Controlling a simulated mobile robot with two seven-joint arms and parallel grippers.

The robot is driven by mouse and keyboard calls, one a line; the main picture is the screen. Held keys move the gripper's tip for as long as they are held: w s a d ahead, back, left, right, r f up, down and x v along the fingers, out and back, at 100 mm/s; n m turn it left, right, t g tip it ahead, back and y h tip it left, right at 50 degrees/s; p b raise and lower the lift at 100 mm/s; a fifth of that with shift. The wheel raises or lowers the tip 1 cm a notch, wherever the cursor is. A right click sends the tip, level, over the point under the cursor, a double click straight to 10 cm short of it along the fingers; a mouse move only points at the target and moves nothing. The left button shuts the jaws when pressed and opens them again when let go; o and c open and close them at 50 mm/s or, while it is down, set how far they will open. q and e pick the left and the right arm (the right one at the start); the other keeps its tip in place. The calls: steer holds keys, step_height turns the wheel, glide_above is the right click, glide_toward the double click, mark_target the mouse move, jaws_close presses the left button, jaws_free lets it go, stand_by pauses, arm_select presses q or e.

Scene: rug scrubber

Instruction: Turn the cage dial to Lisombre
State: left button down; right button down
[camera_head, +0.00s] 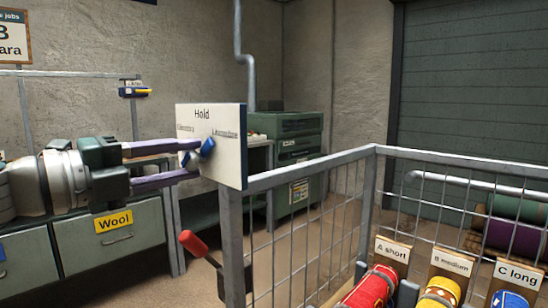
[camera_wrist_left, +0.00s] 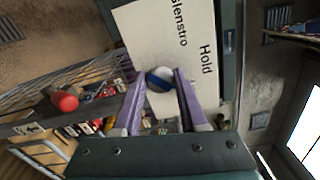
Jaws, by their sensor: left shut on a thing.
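The cage dial is a blue knob (camera_head: 207,148) on a white panel (camera_head: 228,168) headed "Hold", fixed at the cage corner. Small labels stand at the panel's left and right; the right one appears to read Lisombre. My left gripper (camera_head: 190,160) comes in from the left, its two purple fingers at the panel face, shut on the dial. In the left wrist view the dial (camera_wrist_left: 159,79) sits between the fingertips, with "Glenstro" legible on the panel (camera_wrist_left: 165,35). The knob slants up to the right in the head view; its exact setting is unclear. My right gripper is not seen.
The wire cage (camera_head: 310,175) extends right from the panel. A red-handled lever (camera_head: 193,243) sticks out below the panel. Rolls marked A short, B medium and C long lie at lower right. Drawers, one labelled Wool (camera_head: 113,221), stand behind my left arm.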

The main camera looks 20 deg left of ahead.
arm_select(q)
steer(key=c, duration=0.5)
jaws_free()
steer(key=shift+s, duration=0.1)
steer(key=shift+s+a+f, duration=0.1)
steer(key=shift+s+a, duration=0.05)
steer(key=shift+s, duration=0.1)
steer(key=v, duration=0.9)
